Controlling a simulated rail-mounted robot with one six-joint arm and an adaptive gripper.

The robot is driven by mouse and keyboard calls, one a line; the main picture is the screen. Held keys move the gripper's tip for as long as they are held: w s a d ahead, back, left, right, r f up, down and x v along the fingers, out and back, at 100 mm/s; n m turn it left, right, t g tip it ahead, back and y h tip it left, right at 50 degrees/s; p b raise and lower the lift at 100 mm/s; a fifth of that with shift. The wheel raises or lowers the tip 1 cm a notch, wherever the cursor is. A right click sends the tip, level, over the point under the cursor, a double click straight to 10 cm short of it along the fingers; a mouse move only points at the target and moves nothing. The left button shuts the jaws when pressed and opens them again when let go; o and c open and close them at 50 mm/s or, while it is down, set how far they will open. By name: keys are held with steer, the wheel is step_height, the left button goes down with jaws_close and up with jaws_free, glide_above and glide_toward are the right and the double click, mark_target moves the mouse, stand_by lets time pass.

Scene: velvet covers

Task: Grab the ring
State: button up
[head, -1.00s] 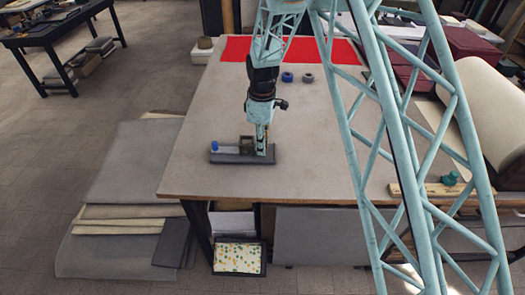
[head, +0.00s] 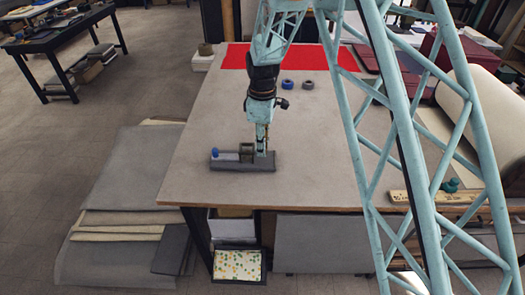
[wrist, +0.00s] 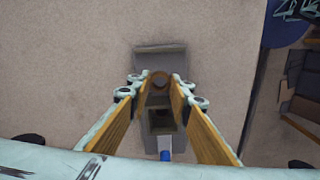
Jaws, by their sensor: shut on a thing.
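A small brown ring (wrist: 160,74) shows between my fingertips in the wrist view, at one end of a dark grey block. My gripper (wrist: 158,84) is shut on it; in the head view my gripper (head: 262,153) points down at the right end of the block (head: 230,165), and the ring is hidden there. The block lies on the workbench. A squarish grey-green holder (head: 246,150) and a blue piece (head: 215,152) stand on the block to the left. I cannot tell whether the ring still touches the block.
The grey workbench (head: 330,170) is mostly clear around the block. A blue roll (head: 287,84) and a grey roll (head: 308,84) lie farther back, before a red cloth (head: 240,56). A wooden strip (head: 440,196) lies at the right front edge. Stacked sheets (head: 125,190) lie on the left floor.

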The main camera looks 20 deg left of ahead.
steer(key=s+d+r, duration=0.1)
steer(key=s+d, duration=0.3)
steer(key=s, duration=0.2)
steer(key=s+d+b, duration=0.1)
steer(key=s+d, duration=0.3)
steer(key=s, duration=0.3)
steer(key=shift+s+d+r, duration=0.2)
steer(key=shift+s+r, duration=0.1)
steer(key=shift+r, duration=0.1)
stand_by(0.4)
